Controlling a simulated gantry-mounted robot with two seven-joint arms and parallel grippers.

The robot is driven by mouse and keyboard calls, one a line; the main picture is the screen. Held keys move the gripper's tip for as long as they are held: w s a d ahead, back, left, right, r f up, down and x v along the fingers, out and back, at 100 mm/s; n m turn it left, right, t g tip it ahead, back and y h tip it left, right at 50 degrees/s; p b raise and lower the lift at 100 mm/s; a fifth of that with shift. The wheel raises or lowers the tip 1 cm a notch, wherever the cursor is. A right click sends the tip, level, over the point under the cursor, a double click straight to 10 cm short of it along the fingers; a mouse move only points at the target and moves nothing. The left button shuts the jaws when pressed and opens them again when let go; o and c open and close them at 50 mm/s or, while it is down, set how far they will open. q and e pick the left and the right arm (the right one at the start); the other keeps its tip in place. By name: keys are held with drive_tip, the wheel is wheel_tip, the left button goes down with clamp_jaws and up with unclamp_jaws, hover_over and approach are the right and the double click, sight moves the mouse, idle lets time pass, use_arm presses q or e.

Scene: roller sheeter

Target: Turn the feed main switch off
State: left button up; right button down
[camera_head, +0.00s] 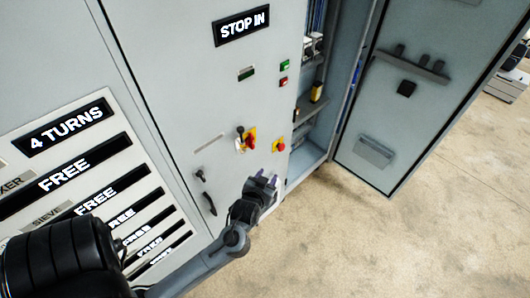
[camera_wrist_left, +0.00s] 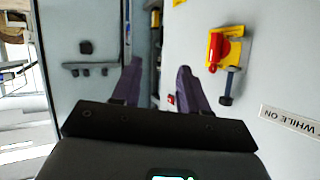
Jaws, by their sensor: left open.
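A red rotary switch (camera_head: 250,142) on a yellow plate sits on the grey cabinet front; it looks like the feed main switch, though I cannot read its name. It also shows in the left wrist view (camera_wrist_left: 216,50), at upper right, with a dark-knobbed rod beside it. My left gripper (camera_head: 266,181) is below the switch in the head view, apart from it. In the left wrist view its two purple fingers (camera_wrist_left: 160,78) are spread with nothing between them, and the switch lies right of them. My right gripper is not in view.
A black door handle (camera_head: 209,203) is below left. The cabinet's open door (camera_head: 400,115) stands at right, beside an open bay with shelves. The floor at lower right is clear.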

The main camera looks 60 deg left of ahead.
use_arm(q)
drive_tip(key=w+a+f+n+g+y+b, duration=0.1)
drive_tip(key=a+f+n+y+b, duration=0.15)
drive_tip(key=a+y, duration=0.2)
drive_tip(key=w+a+f+n+g+y+b, duration=0.1)
drive_tip(key=a+n+y+b, duration=0.2)
drive_tip(key=a, duration=0.2)
drive_tip(key=n+g+y+b, duration=0.3)
drive_tip(key=n+g+b, duration=0.75)
drive_tip(key=b, duration=0.55)
approach(253, 143)
drive_tip(key=shift+m+g, duration=0.45)
drive_tip(key=shift+m, duration=0.45)
drive_tip(key=a, duration=0.8)
drive_tip(key=shift+s+a+f+p, duration=0.1)
drive_tip(key=shift+s+a+p, duration=0.15)
drive_tip(key=shift+a+p, duration=0.05)
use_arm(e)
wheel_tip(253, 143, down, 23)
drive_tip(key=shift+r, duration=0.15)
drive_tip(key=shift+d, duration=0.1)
use_arm(q)
clamp_jaws()
